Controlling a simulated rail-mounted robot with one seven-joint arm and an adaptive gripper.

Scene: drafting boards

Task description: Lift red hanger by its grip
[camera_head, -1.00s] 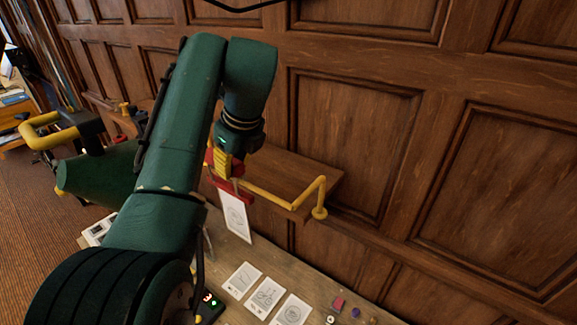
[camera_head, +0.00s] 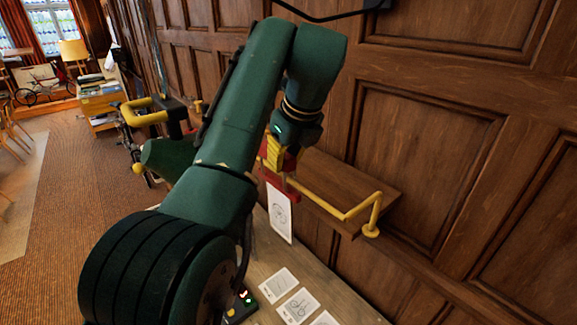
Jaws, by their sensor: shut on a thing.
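My gripper (camera_head: 273,158) is at the end of the dark green arm, in front of the panelled wall. Its yellow and red fingers are shut on the red hanger (camera_head: 279,186), at the hanger's top. A white sheet with a round drawing (camera_head: 280,214) hangs below the hanger. The hanger is close to the yellow rail (camera_head: 325,205); I cannot tell whether they touch. My arm and fingers hide part of the hanger and the rail's left end.
The wooden shelf (camera_head: 352,186) carries the yellow rail along its front. Below is a board or table (camera_head: 343,290) with several white drawing sheets (camera_head: 279,285). A small dark device with lights (camera_head: 240,303) stands near my arm. Open floor (camera_head: 75,215) lies at the left.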

